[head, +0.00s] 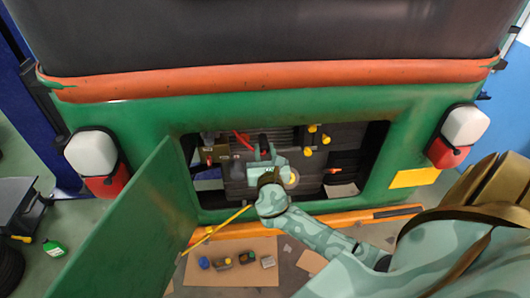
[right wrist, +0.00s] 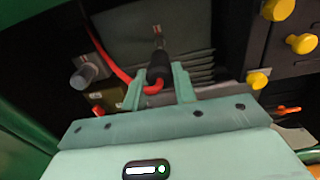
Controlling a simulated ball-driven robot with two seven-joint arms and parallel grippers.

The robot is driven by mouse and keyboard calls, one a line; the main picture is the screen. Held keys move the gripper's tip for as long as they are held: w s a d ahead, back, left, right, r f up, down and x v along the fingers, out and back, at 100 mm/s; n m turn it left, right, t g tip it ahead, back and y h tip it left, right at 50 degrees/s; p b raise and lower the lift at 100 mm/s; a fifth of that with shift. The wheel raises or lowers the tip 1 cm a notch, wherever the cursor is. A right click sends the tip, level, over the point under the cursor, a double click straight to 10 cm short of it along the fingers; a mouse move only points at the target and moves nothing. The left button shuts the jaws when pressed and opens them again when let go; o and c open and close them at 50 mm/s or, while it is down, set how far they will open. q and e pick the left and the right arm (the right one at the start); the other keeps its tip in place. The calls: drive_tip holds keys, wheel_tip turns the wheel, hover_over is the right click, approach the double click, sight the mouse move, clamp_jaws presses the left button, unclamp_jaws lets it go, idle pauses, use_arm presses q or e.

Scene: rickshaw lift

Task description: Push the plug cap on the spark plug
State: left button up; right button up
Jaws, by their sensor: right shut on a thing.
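The black plug cap (right wrist: 157,66) with its red cable (right wrist: 108,60) sits between the two fingers of my right gripper (right wrist: 158,82) in the right wrist view. The gripper is shut on it. The spark plug (right wrist: 158,34) shows as a small thin piece on the engine just beyond the cap's far end. I cannot tell whether cap and plug touch. In the head view my right gripper (head: 264,155) reaches into the open engine bay, with the cap (head: 263,141) at its tips and the red cable (head: 241,140) to the left. My left gripper is not in view.
The green door (head: 125,230) hangs open at the left of the bay. Yellow knobs (head: 325,139) stick out right of the gripper. A yellow rod (head: 220,226) leans below. Small parts lie on a cardboard sheet (head: 220,278) on the floor.

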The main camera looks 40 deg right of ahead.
sight(263, 138)
drive_tip(key=shift+b+x, duration=0.7)
drive_tip(key=shift+x, duration=2.8)
idle(2.0)
drive_tip(key=o, duration=1)
drive_tip(key=shift+c, duration=0.7)
drive_tip(key=shift+s+a, duration=0.1)
drive_tip(key=shift+s, duration=0.15)
drive_tip(key=p+v, duration=0.2)
drive_tip(key=v, duration=0.4)
drive_tip(key=shift+s+a+p, duration=0.25)
drive_tip(key=shift+s+p, duration=0.1)
drive_tip(key=shift+s+a, duration=0.15)
drive_tip(key=shift+s, duration=0.15)
